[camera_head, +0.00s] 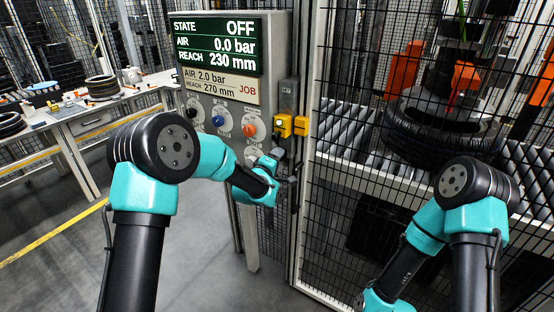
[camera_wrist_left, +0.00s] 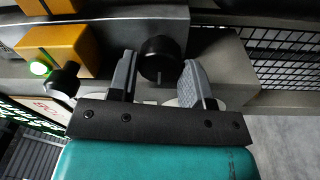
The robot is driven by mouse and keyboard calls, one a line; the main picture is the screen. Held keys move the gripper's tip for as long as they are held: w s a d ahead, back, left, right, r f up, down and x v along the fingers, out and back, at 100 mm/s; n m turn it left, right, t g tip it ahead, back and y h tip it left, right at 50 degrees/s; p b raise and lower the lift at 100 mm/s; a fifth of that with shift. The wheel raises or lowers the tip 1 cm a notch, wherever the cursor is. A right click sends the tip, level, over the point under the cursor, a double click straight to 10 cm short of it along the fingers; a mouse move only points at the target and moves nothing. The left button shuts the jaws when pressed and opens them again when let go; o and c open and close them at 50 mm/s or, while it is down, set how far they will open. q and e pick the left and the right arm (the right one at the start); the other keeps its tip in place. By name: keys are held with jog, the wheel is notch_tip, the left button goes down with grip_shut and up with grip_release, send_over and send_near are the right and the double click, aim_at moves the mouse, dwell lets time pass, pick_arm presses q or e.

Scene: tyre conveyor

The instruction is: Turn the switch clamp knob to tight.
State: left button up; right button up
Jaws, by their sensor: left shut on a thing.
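A black round knob (camera_wrist_left: 160,58) with a pale mark line shows in the left wrist view, between the two grey fingers of my left gripper (camera_wrist_left: 160,80). The gripper is shut on this knob, and the mark points toward the bottom of the picture. In the head view my left gripper (camera_head: 279,160) is at the post right of the control panel, below a yellow block (camera_head: 284,126). My own gripper and arm hide the knob there. I cannot read any tight or loose label. My right arm is at lower right, and its gripper is out of view.
The control panel (camera_head: 277,60) reads state OFF, air 0.0 bar, reach 230 mm, with black, blue and red knobs below. A second black knob (camera_wrist_left: 65,80) and a green light (camera_wrist_left: 39,68) are close to the left finger. A mesh fence (camera_head: 340,190) stands before a tyre (camera_head: 430,140).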

dwell(0.4)
pick_arm(q)
jog(key=o, duration=0.6)
jog(key=shift+o, duration=0.2)
jog(key=shift+s+a, duration=0.1)
jog(key=v, duration=1.7)
jog(key=shift+s, duration=0.15)
